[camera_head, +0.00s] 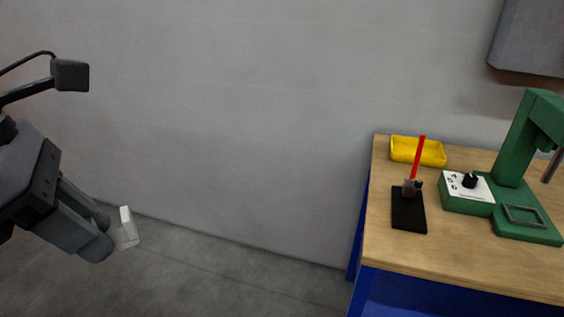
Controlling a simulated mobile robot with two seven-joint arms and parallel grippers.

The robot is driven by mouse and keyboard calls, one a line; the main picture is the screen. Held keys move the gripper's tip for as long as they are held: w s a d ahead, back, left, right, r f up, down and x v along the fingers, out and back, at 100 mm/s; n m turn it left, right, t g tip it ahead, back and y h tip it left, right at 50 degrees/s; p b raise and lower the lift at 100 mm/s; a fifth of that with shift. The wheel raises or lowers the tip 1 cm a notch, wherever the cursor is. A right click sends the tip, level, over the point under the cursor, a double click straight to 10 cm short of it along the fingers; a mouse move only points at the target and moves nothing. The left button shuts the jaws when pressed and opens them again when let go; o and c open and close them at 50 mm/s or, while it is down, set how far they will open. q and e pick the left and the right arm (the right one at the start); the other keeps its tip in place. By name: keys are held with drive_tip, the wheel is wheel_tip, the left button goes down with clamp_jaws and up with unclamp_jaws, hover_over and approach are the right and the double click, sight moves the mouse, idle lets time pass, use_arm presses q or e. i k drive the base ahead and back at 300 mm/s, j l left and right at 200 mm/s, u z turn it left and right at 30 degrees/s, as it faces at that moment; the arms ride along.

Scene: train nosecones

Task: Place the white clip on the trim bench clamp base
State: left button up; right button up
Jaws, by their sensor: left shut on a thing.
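My left gripper (103,236) is at the left of the head view, over the grey floor and well apart from the bench. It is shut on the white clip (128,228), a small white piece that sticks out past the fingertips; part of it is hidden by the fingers. On the wooden bench at the right stands a small clamp with a black base plate (408,216), a dark clamp head and an upright red rod (417,158). I take this to be the trim bench clamp base. My right gripper is not in view.
The bench top (395,250) has blue legs. A yellow tray (418,152) lies behind the clamp. A green machine (515,165) with a dial box stands to its right. A grey box (528,40) hangs on the wall above. Open floor lies between gripper and bench.

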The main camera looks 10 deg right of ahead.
sight(409, 214)
drive_tip(key=i+z, duration=0.1)
drive_tip(key=z, duration=0.4)
drive_tip(key=i+j+z, duration=0.1)
drive_tip(key=z, duration=0.4)
drive_tip(key=i+j+z, duration=0.1)
drive_tip(key=z, duration=0.4)
drive_tip(key=i+j+z, duration=0.1)
drive_tip(key=z, duration=0.4)
drive_tip(key=i+j+z, duration=0.1)
drive_tip(key=j+z, duration=0.25)
drive_tip(key=i+j+z, duration=0.1)
drive_tip(key=z, duration=0.25)
drive_tip(key=j, duration=0.1)
